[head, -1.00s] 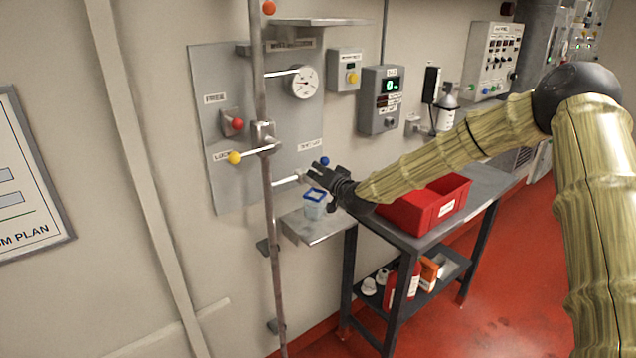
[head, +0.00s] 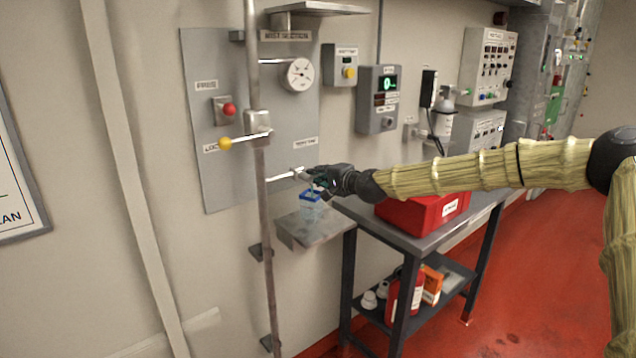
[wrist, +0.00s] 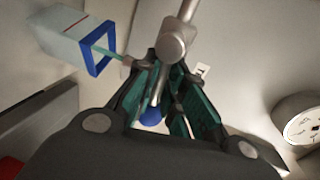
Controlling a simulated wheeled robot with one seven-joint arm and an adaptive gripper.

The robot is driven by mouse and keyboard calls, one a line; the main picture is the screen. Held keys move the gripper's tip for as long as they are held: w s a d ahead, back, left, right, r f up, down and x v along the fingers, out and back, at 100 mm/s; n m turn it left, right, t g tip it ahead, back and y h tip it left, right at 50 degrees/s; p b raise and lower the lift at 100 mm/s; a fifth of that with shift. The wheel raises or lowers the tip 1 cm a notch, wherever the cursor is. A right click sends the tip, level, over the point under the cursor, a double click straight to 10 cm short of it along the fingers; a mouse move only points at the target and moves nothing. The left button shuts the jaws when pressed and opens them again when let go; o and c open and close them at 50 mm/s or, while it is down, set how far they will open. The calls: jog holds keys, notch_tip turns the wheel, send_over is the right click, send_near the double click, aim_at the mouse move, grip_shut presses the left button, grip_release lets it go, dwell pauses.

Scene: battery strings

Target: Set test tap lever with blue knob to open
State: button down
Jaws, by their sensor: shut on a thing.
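The test tap (head: 298,173) sits at the lower right of the grey wall panel, on a pale pipe. In the wrist view, its round metal body (wrist: 173,47) is just beyond my fingertips. Its lever (wrist: 160,84) runs from the body back between my fingers to the blue knob (wrist: 151,117), which sits deep between the fingers. My gripper (head: 314,177) is shut on the lever; its green-padded fingers (wrist: 165,78) flank it. In the head view, my gripper hides the lever and knob. The lettering on the tap's label is too small to read surely.
A blue-rimmed clear container (head: 311,207) stands on a small shelf (head: 320,228) just below my gripper; it also shows in the wrist view (wrist: 72,38). A vertical pipe (head: 264,210) with a yellow-knobbed lever (head: 225,143) is to the left. A red bin (head: 410,213) is on the bench.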

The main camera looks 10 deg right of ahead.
jog(key=shift+s+a+f+m+b, duration=0.1)
jog(key=shift+s+f+m+b, duration=0.1)
jog(key=shift+f, duration=0.25)
jog(key=shift+s+f+m+b, duration=0.1)
jog(key=shift+f+b, duration=0.1)
jog(key=shift+f, duration=0.25)
jog(key=c, duration=1.6)
grip_release()
jog(key=shift+o, duration=0.2)
jog(key=shift+w+r, duration=0.1)
jog(key=shift+r, duration=0.05)
jog(key=shift+w+a+r, duration=0.1)
jog(key=shift+r, duration=0.4)
jog(key=v, duration=1.2)
